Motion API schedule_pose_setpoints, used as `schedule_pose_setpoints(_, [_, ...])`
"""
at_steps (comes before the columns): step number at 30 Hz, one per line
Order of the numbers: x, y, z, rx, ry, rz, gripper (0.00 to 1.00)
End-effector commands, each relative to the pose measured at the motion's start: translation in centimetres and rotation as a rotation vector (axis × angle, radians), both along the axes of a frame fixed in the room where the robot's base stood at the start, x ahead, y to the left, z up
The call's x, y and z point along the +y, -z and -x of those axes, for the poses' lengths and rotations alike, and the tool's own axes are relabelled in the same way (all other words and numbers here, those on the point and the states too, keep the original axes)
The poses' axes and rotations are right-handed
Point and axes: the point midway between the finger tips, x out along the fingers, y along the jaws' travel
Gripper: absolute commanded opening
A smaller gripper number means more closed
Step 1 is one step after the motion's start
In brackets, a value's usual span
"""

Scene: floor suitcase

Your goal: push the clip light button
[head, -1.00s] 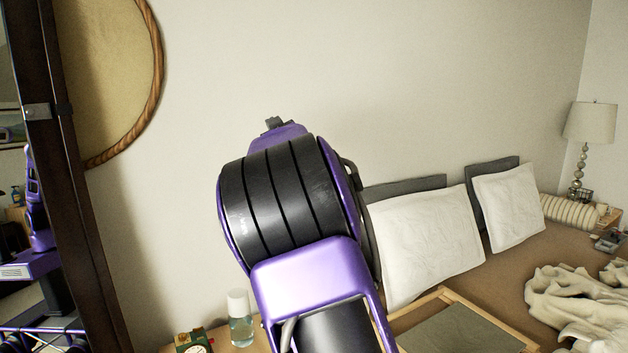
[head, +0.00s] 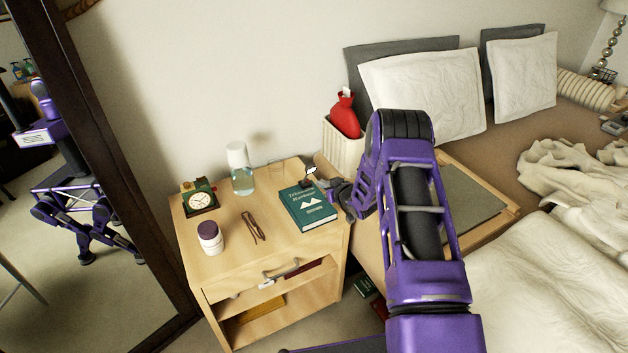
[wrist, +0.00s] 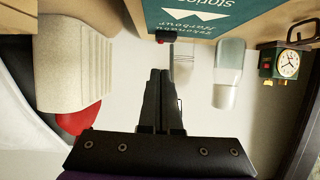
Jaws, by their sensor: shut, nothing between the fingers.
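A small dark clip light (head: 307,181) with a pale head sits at the back edge of the green book on the nightstand. In the wrist view a small black piece with a red spot, apparently the clip light (wrist: 165,37), shows at the book's edge. My gripper (head: 336,189) is beside the book's right side in the head view, close to the clip light. In the wrist view my gripper (wrist: 160,72) has its fingers together and empty, with the tips a little short of the black piece. I cannot make out the button for certain.
The nightstand (head: 225,245) also holds a clock (head: 200,198), a lidded jar (head: 210,238), glasses (head: 253,228), a carafe (head: 241,175) and a clear glass (head: 276,170). A pale basket (head: 343,150) with a red bottle (head: 345,115) stands behind my arm. The bed is right.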

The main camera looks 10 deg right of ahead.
Motion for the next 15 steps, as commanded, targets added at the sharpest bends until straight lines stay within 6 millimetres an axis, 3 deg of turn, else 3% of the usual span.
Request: schedule_pose_setpoints(15, [0.18, 0.64, -0.64, 0.001, 0.001, -0.006, 0.00])
